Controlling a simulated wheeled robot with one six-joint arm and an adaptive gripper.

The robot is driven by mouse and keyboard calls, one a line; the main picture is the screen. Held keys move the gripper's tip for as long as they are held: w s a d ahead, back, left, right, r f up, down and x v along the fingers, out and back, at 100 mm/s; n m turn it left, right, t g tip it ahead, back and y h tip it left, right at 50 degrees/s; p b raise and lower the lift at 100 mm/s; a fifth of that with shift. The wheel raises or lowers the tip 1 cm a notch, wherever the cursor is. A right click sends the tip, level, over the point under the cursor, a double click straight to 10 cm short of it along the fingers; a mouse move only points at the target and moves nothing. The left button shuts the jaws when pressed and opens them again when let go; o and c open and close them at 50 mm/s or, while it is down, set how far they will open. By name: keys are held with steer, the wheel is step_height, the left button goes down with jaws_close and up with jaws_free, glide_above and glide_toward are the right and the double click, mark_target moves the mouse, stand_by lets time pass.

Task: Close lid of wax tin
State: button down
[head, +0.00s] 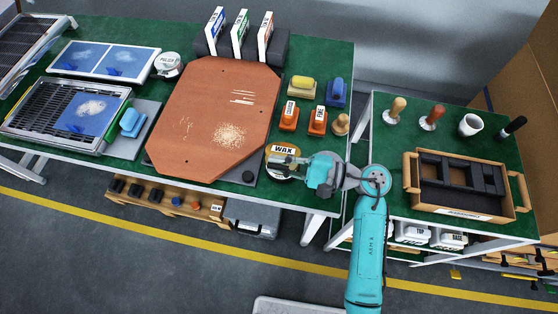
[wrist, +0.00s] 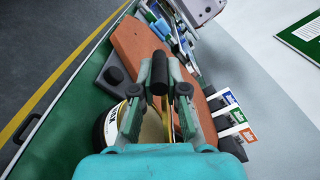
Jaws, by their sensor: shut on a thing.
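The round wax tin (head: 283,149), with a white WAX label and a yellowish rim, stands at the front edge of the green table in the head view. In the wrist view its labelled side (wrist: 111,126) shows at lower left, beside my left finger. My gripper (head: 288,161) reaches over the tin from the right and covers part of it. In the wrist view my gripper (wrist: 160,76) is shut on a dark cylinder between its fingertips, which looks like a handle. A thin gold edge stands behind the fingers; I cannot tell how far the lid is open.
A large orange-brown board (head: 215,115) lies just left of the tin. Orange blocks (head: 289,117) and a wooden-handled tool (head: 341,124) stand behind it. A second table with a wooden crate (head: 465,185) is on the right, past a gap.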

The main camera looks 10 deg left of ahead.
steer(key=c, duration=1.2)
jaws_free()
steer(key=shift+s, duration=0.15)
steer(key=d, duration=1.2)
